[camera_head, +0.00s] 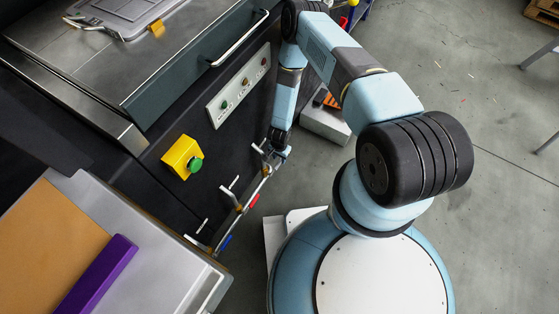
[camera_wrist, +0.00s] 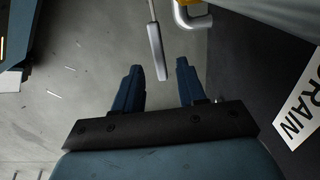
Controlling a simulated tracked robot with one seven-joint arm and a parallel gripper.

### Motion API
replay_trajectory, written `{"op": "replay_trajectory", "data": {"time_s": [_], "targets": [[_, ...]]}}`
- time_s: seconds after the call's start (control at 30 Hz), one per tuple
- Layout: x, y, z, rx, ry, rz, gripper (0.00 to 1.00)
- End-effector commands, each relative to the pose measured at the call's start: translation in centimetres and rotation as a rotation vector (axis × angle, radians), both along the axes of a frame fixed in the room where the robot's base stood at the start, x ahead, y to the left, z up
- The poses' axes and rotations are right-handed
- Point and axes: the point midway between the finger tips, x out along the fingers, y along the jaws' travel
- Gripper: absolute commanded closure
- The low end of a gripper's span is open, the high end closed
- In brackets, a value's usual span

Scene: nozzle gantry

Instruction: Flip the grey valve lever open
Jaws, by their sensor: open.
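The grey valve lever (camera_wrist: 157,52) shows in the wrist view as a flat grey handle on a thin stem that runs up out of the top of the picture. Its lower end lies between the two dark blue fingertips of my gripper (camera_wrist: 160,68). The fingers are apart, with a visible gap to the lever on each side; whether it is within their depth is hard to tell. In the head view my gripper (camera_head: 274,157) is at the upper end of the pipe on the dark panel and hides most of the lever there.
A red lever (camera_head: 254,200) and a blue lever (camera_head: 225,242) sit lower on the same pipe. A yellow box with a green button (camera_head: 195,164) is on the panel. A drain label (camera_wrist: 302,112) and a bent pipe (camera_wrist: 190,16) are at right in the wrist view.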

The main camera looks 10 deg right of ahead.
Motion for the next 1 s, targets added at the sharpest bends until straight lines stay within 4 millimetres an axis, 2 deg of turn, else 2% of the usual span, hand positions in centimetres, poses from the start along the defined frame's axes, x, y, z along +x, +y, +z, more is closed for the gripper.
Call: {"op": "replay_trajectory", "data": {"time_s": [0.1, 0.3, 0.67, 1.0], "targets": [[0.0, 0.0, -1.6, 0.0, 0.0, 0.001, 0.6], [0.0, 0.0, -3.0, 0.0, 0.0, 0.0, 0.6], [0.0, 0.0, -3.3, 0.0, 0.0, 0.0, 0.6], [0.0, 0.0, -3.3, 0.0, 0.0, -0.001, 0.92]]}}
